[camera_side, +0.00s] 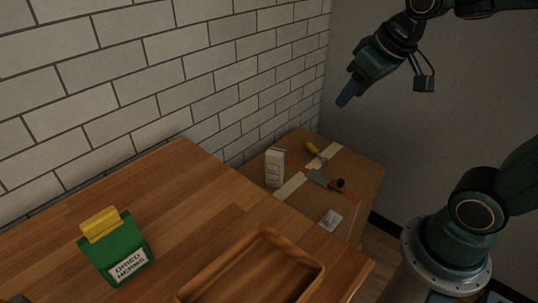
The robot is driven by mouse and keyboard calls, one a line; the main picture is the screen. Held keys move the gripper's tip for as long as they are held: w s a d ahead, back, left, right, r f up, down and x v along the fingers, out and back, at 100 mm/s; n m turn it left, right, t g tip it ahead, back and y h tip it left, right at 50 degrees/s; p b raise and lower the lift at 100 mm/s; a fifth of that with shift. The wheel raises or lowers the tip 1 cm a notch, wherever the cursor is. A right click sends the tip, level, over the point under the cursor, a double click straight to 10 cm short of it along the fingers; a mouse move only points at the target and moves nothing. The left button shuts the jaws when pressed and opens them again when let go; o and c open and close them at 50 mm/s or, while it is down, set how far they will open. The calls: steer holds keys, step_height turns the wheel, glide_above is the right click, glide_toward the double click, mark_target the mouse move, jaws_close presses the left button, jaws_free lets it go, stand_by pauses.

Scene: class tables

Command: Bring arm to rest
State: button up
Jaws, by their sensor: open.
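My gripper (346,95) hangs in the air in the upper right, in front of the bare grey wall and above the far small table. It is open and holds nothing that I can see. The gap between its fingers is hard to make out from this angle. It is well apart from every object below it.
A green dried herbs box (118,248) with a yellow top and a wooden tray (314,263) are on the wooden table (187,168). A brick wall stands behind.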

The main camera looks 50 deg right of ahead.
steer(key=s+a+n, duration=0.1)
steer(key=s+a, duration=0.2)
steer(key=s, duration=0.6)
steer(key=shift+s+a+f+y, duration=0.15)
steer(key=shift+s+y, duration=0.1)
steer(key=shift+y, duration=0.15)
stand_by(1.5)
